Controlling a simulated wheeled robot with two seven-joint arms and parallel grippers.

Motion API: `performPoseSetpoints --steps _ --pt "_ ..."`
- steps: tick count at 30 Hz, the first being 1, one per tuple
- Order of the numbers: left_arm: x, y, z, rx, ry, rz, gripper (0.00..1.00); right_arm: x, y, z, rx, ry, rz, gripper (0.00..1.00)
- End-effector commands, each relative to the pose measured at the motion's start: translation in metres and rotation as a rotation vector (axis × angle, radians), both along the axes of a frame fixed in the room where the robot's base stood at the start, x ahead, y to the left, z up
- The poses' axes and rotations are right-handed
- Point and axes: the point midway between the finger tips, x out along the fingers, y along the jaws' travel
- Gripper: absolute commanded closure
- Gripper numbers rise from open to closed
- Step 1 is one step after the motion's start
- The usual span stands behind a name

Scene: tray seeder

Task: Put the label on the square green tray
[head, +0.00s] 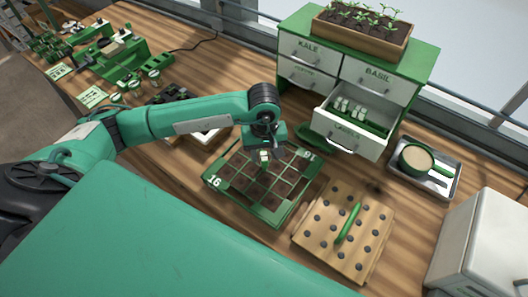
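The square green tray (210,181) lies on the wooden bench, its dividers parting cells of dark soil. Its rim carries the numbers 16 and 91. My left gripper (264,157) points down over the tray's far part. A small pale piece, which looks like the label (264,154), shows between its fingertips. I cannot tell whether it touches the tray. Similar pale pieces (358,111) stand in the open drawer (342,137) of the green and white cabinet. My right gripper is not in view.
A wooden board with dark pegs and a green handle (348,224) lies right of the tray. A metal tray (408,182) with a green-handled pan stands further right. The cabinet carries a seedling box (363,36). Green devices (110,60) stand far left.

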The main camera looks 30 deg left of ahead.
Motion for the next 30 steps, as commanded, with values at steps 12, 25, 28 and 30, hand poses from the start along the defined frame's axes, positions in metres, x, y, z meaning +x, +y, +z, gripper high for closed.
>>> performPoseSetpoints --steps 12,25,28,30 --pt "0.002 0.000 0.064 -0.001 -0.007 -0.001 0.61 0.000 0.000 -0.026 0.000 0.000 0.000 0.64" --pt "0.000 0.000 0.119 0.000 -0.001 -0.001 0.61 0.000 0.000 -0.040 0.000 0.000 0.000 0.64" --pt "0.000 0.000 0.122 0.000 0.000 -0.001 0.61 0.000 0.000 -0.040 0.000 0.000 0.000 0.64" --pt "0.000 0.000 0.122 0.000 0.000 -0.001 0.61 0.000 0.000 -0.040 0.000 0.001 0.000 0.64"
